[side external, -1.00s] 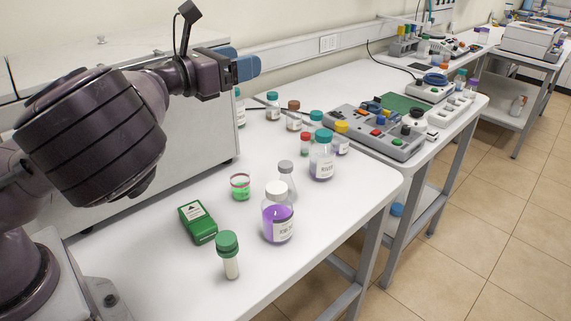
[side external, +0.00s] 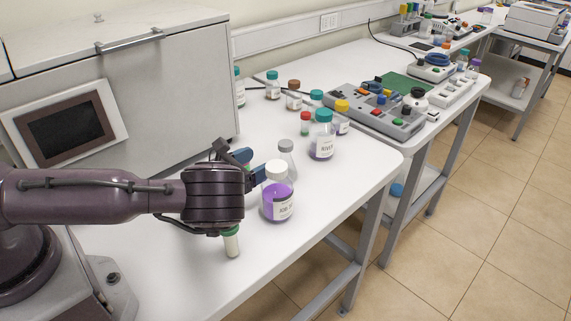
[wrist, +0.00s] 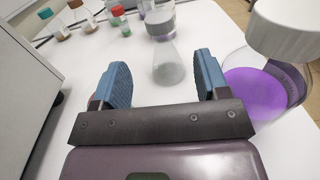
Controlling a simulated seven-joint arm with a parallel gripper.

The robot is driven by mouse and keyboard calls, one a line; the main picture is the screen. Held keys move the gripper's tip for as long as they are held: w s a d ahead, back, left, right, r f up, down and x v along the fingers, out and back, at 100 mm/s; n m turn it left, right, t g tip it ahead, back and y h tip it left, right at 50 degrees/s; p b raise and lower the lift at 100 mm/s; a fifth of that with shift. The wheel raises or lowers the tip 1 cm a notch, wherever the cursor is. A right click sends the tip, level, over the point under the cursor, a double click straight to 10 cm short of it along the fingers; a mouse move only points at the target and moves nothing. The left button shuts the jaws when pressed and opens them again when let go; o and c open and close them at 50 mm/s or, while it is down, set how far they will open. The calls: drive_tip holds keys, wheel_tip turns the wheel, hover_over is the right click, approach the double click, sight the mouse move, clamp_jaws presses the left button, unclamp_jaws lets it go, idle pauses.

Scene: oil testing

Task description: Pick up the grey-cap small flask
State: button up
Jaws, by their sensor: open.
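The grey-cap small flask (side external: 290,161) is a clear cone-shaped flask standing upright on the white bench, partly hidden behind the white-cap bottle of purple liquid (side external: 277,208). In the wrist view the flask (wrist: 168,67) stands ahead of my gripper (wrist: 163,80), between the lines of its two blue fingers. My gripper (side external: 250,167) is open and empty, low over the bench to the left of the flask. No contact with the flask is visible. In the wrist view the purple bottle (wrist: 262,92) stands close beside the right finger.
A vial (side external: 231,246) stands below my wrist, its top partly hidden. A teal-cap bottle (side external: 321,145), a red-cap vial (side external: 305,126) and a yellow-cap bottle (side external: 342,122) stand behind the flask. A grey machine (side external: 170,110) bounds the left. The bench front right is clear.

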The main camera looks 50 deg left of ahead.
sight(292, 145)
drive_tip(key=w, duration=1.1)
drive_tip(key=shift+w+d, duration=0.15)
drive_tip(key=shift+d, duration=0.2)
drive_tip(key=shift+r, duration=0.1)
drive_tip(key=c, duration=1.3)
